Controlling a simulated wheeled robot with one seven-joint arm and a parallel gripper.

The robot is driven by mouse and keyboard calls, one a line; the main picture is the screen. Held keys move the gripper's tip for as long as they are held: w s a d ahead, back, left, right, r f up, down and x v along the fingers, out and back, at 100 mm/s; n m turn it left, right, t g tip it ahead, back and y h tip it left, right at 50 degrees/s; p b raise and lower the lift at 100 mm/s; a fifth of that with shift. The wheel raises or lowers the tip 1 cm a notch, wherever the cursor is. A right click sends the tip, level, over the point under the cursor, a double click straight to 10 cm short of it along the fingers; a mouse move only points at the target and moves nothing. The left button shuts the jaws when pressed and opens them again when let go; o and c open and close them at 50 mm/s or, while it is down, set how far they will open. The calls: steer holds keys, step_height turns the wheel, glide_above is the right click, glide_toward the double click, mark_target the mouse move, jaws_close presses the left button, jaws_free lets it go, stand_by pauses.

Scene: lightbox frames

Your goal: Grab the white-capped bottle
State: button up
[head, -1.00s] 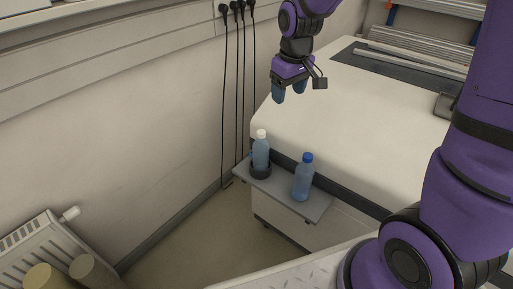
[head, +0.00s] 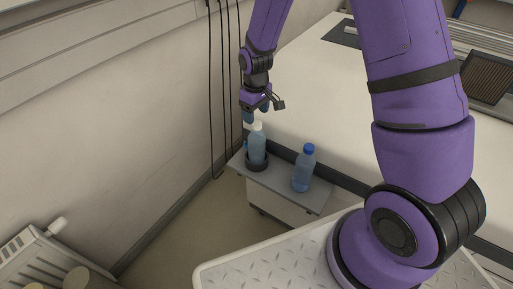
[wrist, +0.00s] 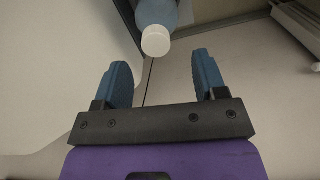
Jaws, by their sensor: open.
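The white-capped bottle (head: 257,147) stands upright in a dark round holder (head: 257,165) on a small grey shelf. Its white cap (wrist: 156,40) and part of its blue body show at the top of the wrist view, beyond the fingertips. My gripper (head: 256,114) is just above the bottle's cap in the head view. In the wrist view its two blue fingers (wrist: 162,70) are spread apart with nothing between them. A blue-capped bottle (head: 303,170) stands upright on the same shelf, to the right.
The grey shelf (head: 285,188) is attached beside a large white-topped table (head: 330,110). Black cables (head: 226,90) hang down the wall at left. A radiator (head: 35,260) is at lower left. Open floor lies left of the shelf.

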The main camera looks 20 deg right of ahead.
mark_target(257, 123)
steer(key=shift+w+d+f, duration=0.1)
steer(key=shift+d+f, duration=0.05)
steer(key=shift+f, duration=1.3)
steer(key=shift+w+d+f, duration=0.1)
steer(key=shift+f, duration=1.3)
jaws_close()
steer(key=shift+r, duration=0.15)
